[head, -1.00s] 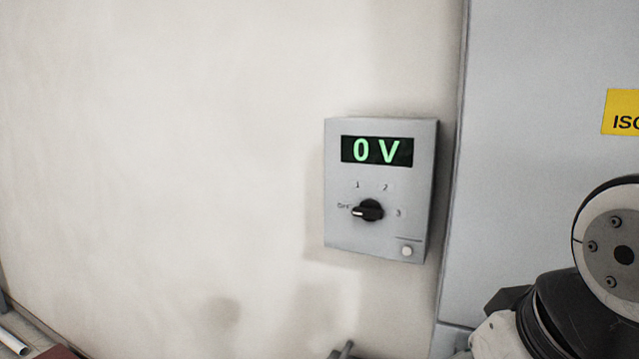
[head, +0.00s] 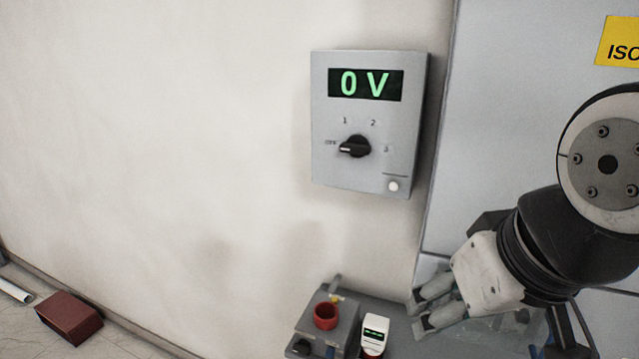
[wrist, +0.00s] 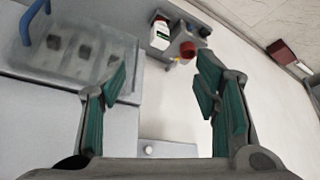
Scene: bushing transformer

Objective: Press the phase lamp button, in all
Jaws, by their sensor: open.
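A grey box (head: 326,170) is fixed on the wall, its green display reading 0 V. Its black knob (head: 355,147) points left to the OFF mark. A small round whitish button (head: 393,186) sits at the box's lower right. In the wrist view a pale round button (wrist: 148,149) shows on a grey face, low between the fingers. My gripper (head: 424,304) is open and empty, below and right of the box, apart from it. Its green-lined fingers also show in the wrist view (wrist: 160,85). I cannot tell whether the button is lit.
Below the box stand a grey unit with a red ring (head: 326,316) and a white handheld device (head: 374,332). A clear case with a blue handle (wrist: 38,12) lies left in the wrist view. A grey cabinet (head: 500,80) stands right. A red-brown block (head: 68,317) lies on the floor.

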